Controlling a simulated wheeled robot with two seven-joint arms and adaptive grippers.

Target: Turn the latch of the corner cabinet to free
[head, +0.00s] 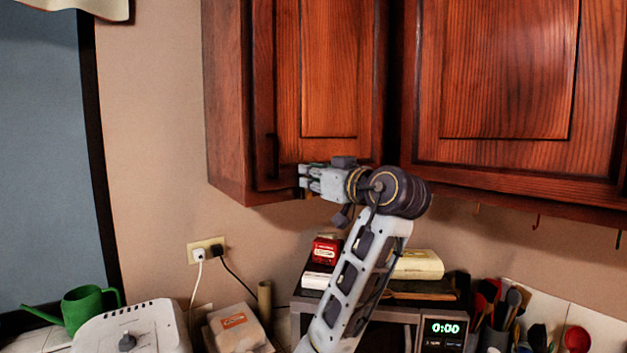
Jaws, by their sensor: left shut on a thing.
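The corner cabinet (330,70) is dark reddish wood and hangs on the wall, its door closed. A dark vertical handle (272,155) is on the door's left side. My left gripper (304,182) is at the lower edge of this door, to the right of the handle, with its fingers pointing left. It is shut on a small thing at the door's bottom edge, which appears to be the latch. The fingers hide most of it, so its turned position cannot be told. My right gripper is not in view.
A second wall cabinet (510,90) adjoins on the right. Below are a microwave (445,330) with a red tin (326,249) and books on top, utensils (508,305), a white appliance (130,328) and a green watering can (80,305). The wall left of the cabinet is clear.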

